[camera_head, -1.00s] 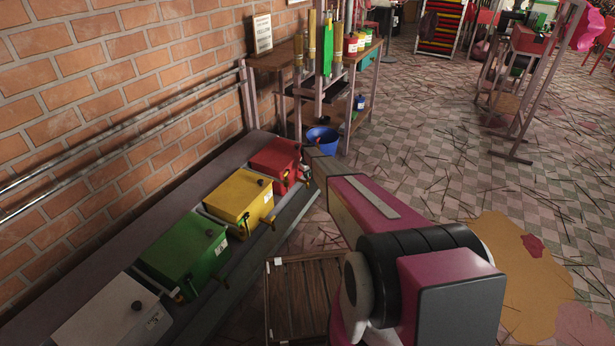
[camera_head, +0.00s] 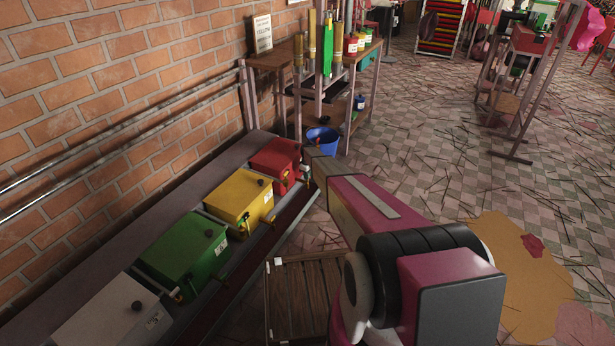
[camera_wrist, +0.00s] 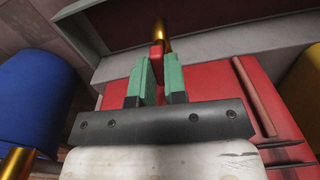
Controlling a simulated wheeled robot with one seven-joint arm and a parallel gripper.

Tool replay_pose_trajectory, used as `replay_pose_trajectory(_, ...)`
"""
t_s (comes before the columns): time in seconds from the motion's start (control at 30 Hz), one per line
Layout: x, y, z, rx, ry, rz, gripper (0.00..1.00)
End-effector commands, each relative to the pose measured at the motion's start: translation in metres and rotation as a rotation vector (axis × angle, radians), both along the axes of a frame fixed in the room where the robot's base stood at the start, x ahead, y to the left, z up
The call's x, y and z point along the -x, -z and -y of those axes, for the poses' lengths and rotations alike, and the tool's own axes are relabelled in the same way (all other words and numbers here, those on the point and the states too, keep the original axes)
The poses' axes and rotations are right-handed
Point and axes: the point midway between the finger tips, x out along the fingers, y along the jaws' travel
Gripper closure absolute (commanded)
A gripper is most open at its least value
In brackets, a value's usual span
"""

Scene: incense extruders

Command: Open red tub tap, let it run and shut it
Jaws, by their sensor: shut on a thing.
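The red tub (camera_head: 275,157) stands at the far end of the row of tubs on the wall ledge. It also shows in the wrist view (camera_wrist: 205,112). My gripper (camera_wrist: 155,75) has its green fingers shut on the red tap handle (camera_wrist: 157,50). The brass tap (camera_wrist: 160,32) extends just beyond the fingertips. In the head view my arm hides most of the gripper and tap. The trough (camera_head: 249,266) below the tubs is dark red along its length, and the same dark red fills it in the wrist view (camera_wrist: 205,14). A stream from the spout cannot be made out.
Yellow (camera_head: 238,196), green (camera_head: 186,253) and white (camera_head: 105,318) tubs stand in the same row. A blue bucket (camera_head: 323,142) stands just past the red tub. A wooden slatted rack (camera_head: 308,300) lies beside the trough.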

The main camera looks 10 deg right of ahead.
Motion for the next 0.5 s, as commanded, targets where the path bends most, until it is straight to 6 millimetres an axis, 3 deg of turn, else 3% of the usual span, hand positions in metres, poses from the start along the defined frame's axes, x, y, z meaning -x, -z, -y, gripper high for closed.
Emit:
replay_pose_trajectory(0.03, -0.0004, -0.0010, 0.0000, 0.001, 0.000, 0.001, 0.81)
replay_pose_trajectory(0.1, -0.0003, -0.0009, 0.0000, 0.001, 0.000, 0.001, 0.62)
replay_pose_trajectory(0.5, 0.0001, -0.0045, -0.0001, 0.000, 0.001, 0.001, 0.62)
